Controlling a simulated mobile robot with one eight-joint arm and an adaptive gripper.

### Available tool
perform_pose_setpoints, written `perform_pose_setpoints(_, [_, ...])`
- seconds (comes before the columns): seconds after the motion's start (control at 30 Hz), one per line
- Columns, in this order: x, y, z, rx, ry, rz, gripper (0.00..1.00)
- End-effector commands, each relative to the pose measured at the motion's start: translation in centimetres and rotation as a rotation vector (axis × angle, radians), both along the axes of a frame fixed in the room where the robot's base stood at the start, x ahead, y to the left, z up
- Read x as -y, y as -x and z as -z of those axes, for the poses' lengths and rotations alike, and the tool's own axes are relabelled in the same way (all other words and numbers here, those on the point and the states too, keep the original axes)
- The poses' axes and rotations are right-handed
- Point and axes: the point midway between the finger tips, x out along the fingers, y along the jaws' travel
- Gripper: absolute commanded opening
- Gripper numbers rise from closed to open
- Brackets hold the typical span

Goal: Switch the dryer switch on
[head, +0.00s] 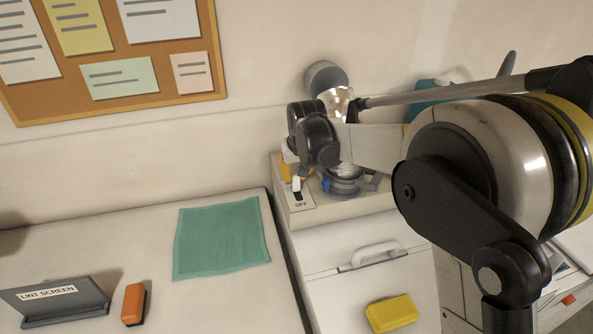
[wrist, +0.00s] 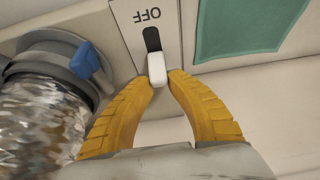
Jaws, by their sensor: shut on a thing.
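The dryer switch is a white toggle (wrist: 157,69) in a black slot on a pale plate (wrist: 132,22) marked OFF. In the wrist view the toggle sits at the slot's end away from the OFF label, and the bare slot shows between them. My gripper (wrist: 158,80) has its two yellow fingertips closed on either side of the toggle. In the head view the toggle (head: 296,184) and the OFF label show at the front of the machine's raised back panel, with my gripper (head: 290,174) just behind. The plate's far end is hidden by my gripper.
A grey duct collar with a blue clamp (wrist: 84,62) and a foil duct (wrist: 38,120) stand close beside the switch. A teal cloth (head: 221,238), a lint screen (head: 62,301) and an orange block (head: 134,304) lie on the left top. A yellow sponge (head: 391,313) lies in front.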

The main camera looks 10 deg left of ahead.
Motion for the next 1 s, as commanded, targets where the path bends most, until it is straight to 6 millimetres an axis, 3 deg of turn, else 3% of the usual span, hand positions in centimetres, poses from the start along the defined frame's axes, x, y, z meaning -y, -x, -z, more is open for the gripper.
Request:
perform_pose_setpoints(0.4, [-0.5, -1.07, 0.59, -0.211, 0.102, 0.0, 0.0])
perform_pose_setpoints(1.0, [-0.56, -1.18, 0.85, -0.257, 0.124, 0.0, 0.0])
